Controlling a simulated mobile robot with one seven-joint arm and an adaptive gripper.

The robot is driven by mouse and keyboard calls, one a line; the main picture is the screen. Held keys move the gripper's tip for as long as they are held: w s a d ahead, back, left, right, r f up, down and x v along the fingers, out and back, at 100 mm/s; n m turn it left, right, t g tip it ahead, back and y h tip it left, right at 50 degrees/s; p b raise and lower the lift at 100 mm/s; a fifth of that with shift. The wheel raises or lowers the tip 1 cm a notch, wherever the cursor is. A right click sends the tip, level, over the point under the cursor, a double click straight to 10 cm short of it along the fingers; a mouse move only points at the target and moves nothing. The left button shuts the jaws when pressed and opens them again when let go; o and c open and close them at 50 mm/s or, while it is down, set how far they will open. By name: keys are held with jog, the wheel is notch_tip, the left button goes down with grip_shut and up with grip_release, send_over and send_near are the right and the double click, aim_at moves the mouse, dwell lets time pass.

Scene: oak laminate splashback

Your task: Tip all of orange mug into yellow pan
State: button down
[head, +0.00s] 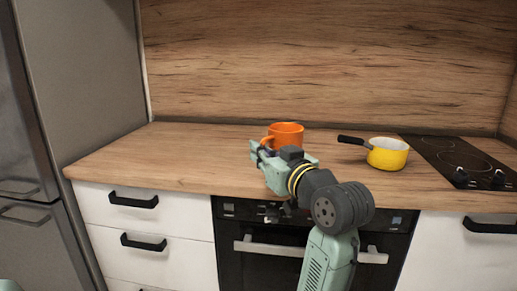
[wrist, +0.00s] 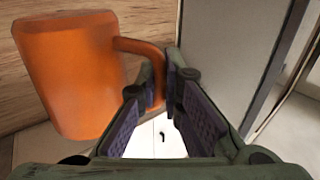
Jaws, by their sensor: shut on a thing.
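The orange mug (head: 287,132) is upright above the middle of the counter in the head view. Its handle points left, toward my gripper (head: 260,152). In the wrist view the mug (wrist: 72,75) fills the left side, and its handle reaches in between the fingers of my gripper (wrist: 162,78). The gripper is shut on this handle. The mug's inside is not visible, and its lower part is partly hidden by the gripper, so I cannot tell whether it touches the counter. The yellow pan (head: 387,156) stands upright to the right of the mug, its dark handle pointing left.
A black hob (head: 455,158) with knobs lies right of the pan. The wooden counter (head: 180,155) is clear on the left. The wooden splashback (head: 330,60) rises behind. An oven (head: 245,225) and white drawers are below, and a fridge (head: 25,140) stands far left.

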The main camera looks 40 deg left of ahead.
jog(key=w+d+f+m+t+h, duration=0.4)
jog(key=d+f, duration=0.8)
jog(key=f, duration=0.4)
jog(key=w+d+f+m+t+h, duration=0.3)
jog(key=w+d+f+m+h, duration=0.2)
jog(key=d+f, duration=0.8)
jog(key=w+d+f+m+t+h, duration=0.4)
jog(key=w+d+f+h, duration=0.3)
jog(key=f, duration=1.3)
jog(key=w+d, duration=0.3)
jog(key=d, duration=0.3)
jog(key=shift+w+f+m+t+h, duration=0.25)
jog(key=shift+f+m+t+h, duration=0.05)
jog(key=shift+f+h, duration=0.1)
